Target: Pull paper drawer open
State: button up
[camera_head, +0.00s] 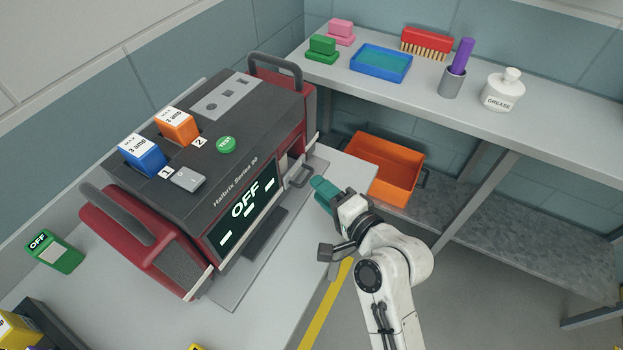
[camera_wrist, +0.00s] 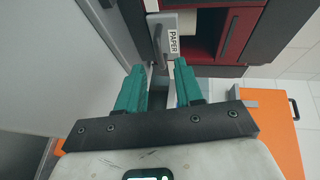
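The paper drawer (camera_wrist: 184,22) has a pale front labelled "PAPER" and sits at the right end of the dark grey and red Halbrix machine (camera_head: 225,165). It looks closed. Its grey bar handle (camera_wrist: 156,42) stands out from the front, and it also shows in the head view (camera_head: 299,178). My gripper (camera_wrist: 161,72) has two teal fingers, parted and empty. In the wrist view the handle lies just beyond the gap between the fingertips, apart from them. In the head view my gripper (camera_head: 322,191) is just right of the handle.
An orange bin (camera_head: 388,187) stands on the lower shelf behind my gripper. The upper shelf (camera_head: 445,95) holds a blue tray (camera_head: 381,63), a brush (camera_head: 427,42) and a grease pot (camera_head: 503,91). The grey bench (camera_head: 240,325) runs under the machine. Open floor lies at lower right.

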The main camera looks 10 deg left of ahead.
jog(key=shift+x, duration=2.2)
grip_shut()
